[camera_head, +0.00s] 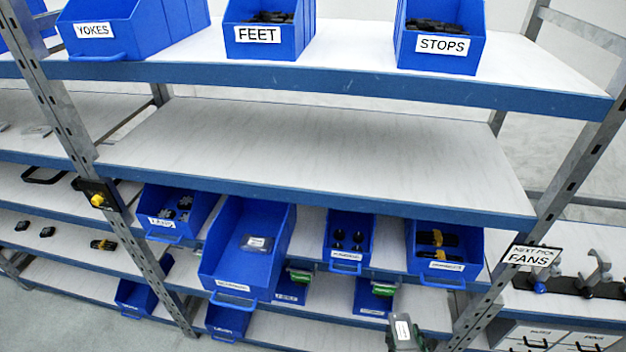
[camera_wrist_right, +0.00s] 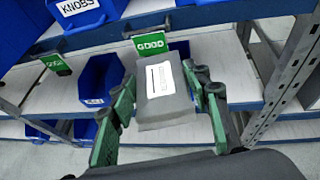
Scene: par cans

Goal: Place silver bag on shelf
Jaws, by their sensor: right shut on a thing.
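The silver bag (camera_wrist_right: 165,108) is a grey block-like pack with a white label, held between the green-padded fingers of my right gripper (camera_wrist_right: 163,95) in the wrist view. In the head view the silver bag (camera_head: 403,328) and my right gripper (camera_head: 408,345) show only at the bottom edge, in front of the lower shelves. The wide middle shelf (camera_head: 310,145) is bare, with a blue front edge, and lies above and behind the bag. Another grey labelled pack (camera_head: 257,243) lies in a large blue bin (camera_head: 233,282). My left gripper is not in view.
The top shelf carries blue bins marked YOKES (camera_head: 95,30), FEET (camera_head: 258,34) and STOPS (camera_head: 442,44). Several part bins stand under the middle shelf. Grey posts (camera_head: 70,125) flank the shelves. A FANS sign (camera_head: 530,256) hangs at the right. A green GOOD tag (camera_wrist_right: 150,43) is behind the bag.

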